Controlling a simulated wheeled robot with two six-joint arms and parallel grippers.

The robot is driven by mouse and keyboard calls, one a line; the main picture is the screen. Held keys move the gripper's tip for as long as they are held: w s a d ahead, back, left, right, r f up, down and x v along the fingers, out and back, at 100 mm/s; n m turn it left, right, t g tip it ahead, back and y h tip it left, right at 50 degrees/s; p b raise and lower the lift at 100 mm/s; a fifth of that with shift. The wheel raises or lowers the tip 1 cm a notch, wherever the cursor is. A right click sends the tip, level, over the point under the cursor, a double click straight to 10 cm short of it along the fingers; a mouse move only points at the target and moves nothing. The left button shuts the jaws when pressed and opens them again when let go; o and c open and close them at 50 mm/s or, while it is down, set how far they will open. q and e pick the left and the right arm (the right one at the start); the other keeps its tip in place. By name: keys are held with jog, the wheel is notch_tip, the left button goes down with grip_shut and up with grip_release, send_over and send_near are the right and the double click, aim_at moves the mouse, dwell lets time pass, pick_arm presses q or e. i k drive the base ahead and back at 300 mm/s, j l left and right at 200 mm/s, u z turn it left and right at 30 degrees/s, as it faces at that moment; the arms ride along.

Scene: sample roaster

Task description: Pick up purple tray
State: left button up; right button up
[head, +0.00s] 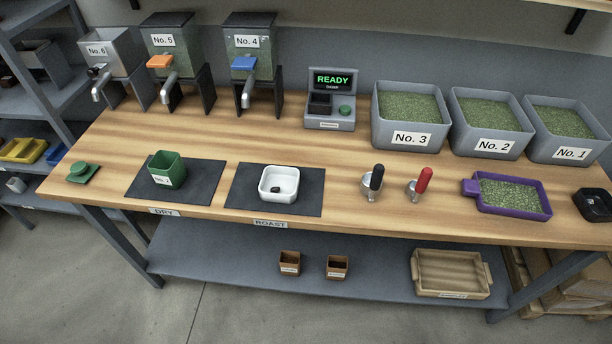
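The purple tray (513,209) lies on the right part of the wooden workbench, near its front edge. It is a shallow rectangular tray with a tab-like handle (471,187) on its left end. Green beans fill it and cover its floor. Nothing is touching it from above. Neither of my grippers shows in the head view.
A red-handled scoop (419,185) stands left of the tray and a black device (593,205) to its right. Grey bins No. 2 (492,146) and No. 1 (571,154) stand behind it. Bare wood (330,223) lies along the bench front.

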aim_at(495, 193)
jog(key=z, duration=1.35)
jog(key=u, duration=2.4)
jog(key=z, duration=2.45)
jog(key=i+l+u, duration=0.2)
jog(key=l, duration=0.3)
jog(key=i, duration=0.1)
